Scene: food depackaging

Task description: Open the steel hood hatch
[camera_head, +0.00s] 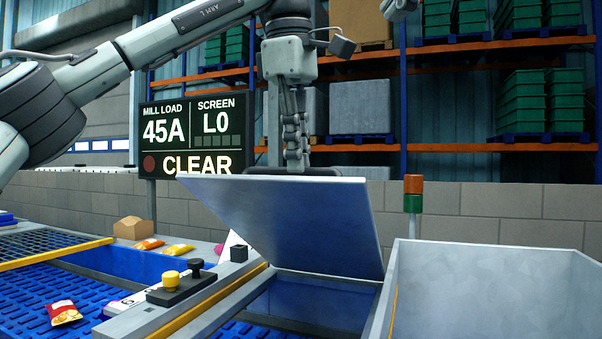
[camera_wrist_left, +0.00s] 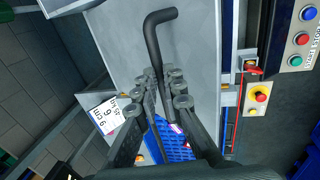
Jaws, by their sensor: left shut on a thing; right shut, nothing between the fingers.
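The steel hood hatch (camera_head: 290,220) is a flat grey plate, tilted up, with its far edge raised. A dark opening with blue inside shows below it. Its black bar handle (camera_head: 325,171) runs along the raised edge; in the left wrist view the handle (camera_wrist_left: 155,45) is a bent black rod against the grey plate. My left gripper (camera_head: 294,155) is above the raised edge, shut on the handle; in the left wrist view its fingers (camera_wrist_left: 165,88) lie on both sides of the rod. The fingers of my right gripper do not show in either view.
A grey steel bin wall (camera_head: 490,290) stands at right of the hatch. A black control box (camera_head: 180,285) with a yellow button is at left. A sign (camera_head: 195,138) reads CLEAR. An emergency stop (camera_wrist_left: 260,96) shows in the wrist view.

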